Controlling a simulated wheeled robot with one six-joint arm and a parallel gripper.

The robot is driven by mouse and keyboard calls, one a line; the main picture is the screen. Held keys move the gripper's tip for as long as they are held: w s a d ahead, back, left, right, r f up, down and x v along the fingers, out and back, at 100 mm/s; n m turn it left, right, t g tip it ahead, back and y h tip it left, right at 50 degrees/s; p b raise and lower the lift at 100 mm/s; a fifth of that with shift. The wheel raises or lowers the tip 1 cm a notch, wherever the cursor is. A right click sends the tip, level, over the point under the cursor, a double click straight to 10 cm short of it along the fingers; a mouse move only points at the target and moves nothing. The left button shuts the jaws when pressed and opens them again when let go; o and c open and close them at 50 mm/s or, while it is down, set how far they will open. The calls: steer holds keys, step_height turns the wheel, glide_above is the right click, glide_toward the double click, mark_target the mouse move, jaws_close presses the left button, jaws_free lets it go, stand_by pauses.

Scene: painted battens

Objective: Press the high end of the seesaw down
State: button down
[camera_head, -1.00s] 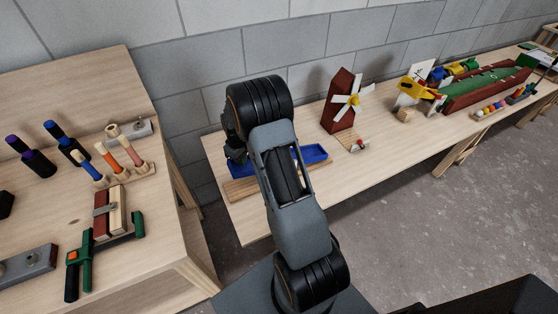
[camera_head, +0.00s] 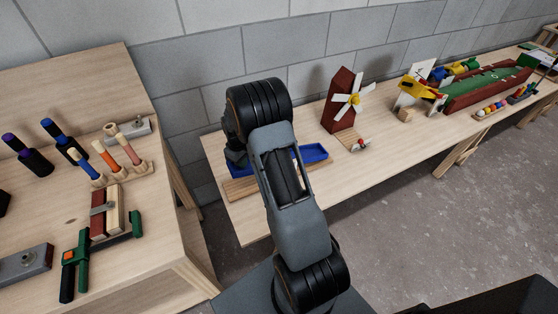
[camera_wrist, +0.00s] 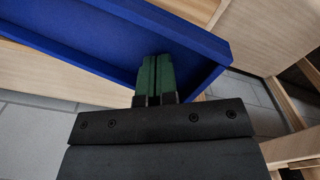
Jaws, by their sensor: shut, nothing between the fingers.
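The seesaw looks to be the blue piece with raised rims (camera_head: 314,153) on the near table, mostly behind my arm in the head view. In the wrist view its blue surface (camera_wrist: 85,38) spans the upper part, with a rim along its edges. My gripper (camera_wrist: 154,76) is shut and empty, its green fingertips side by side over the blue surface near one end. I cannot tell whether they touch it. In the head view the fingertips are hidden, and so is the seesaw's middle, so its tilt is unclear.
A wooden board (camera_head: 239,188) lies by the seesaw. A red windmill (camera_head: 341,100) stands to its right, with more toys beyond. A separate bench at left holds clamps and handled tools (camera_head: 122,148). A block wall (camera_head: 310,45) runs behind the table.

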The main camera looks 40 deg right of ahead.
steer(key=shift+f+b, duration=2.75)
steer(key=shift+f, duration=1)
steer(key=shift+r, duration=0.2)
steer(key=shift+r+p, duration=3.95)
steer(key=shift+r, duration=1.9)
